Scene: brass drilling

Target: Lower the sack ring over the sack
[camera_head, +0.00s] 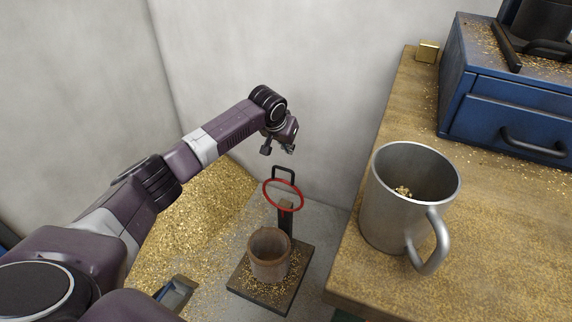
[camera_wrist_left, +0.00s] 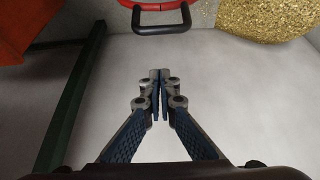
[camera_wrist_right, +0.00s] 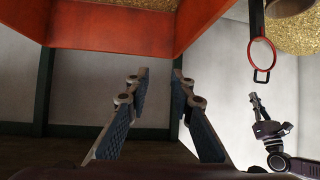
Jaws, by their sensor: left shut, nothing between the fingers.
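The red sack ring (camera_head: 283,195) with its black loop handle (camera_head: 284,172) is high at the top of a dark post (camera_head: 286,222). The brown round sack (camera_head: 270,256) stands open-topped on the dark base plate (camera_head: 262,292), below the ring and apart from it. My left gripper (camera_head: 278,148) is just above and behind the handle, not touching it. The left wrist view shows its fingers (camera_wrist_left: 160,74) shut and empty, with the handle (camera_wrist_left: 162,28) beyond them. My right gripper (camera_wrist_right: 161,72) is open and empty in the right wrist view, away from the ring (camera_wrist_right: 262,56).
A metal mug (camera_head: 398,205) stands on the wooden bench (camera_head: 480,245) at right. A blue drawer box (camera_head: 505,100) and a small brass block (camera_head: 427,51) are behind it. Gold chips (camera_head: 205,215) cover the floor at left.

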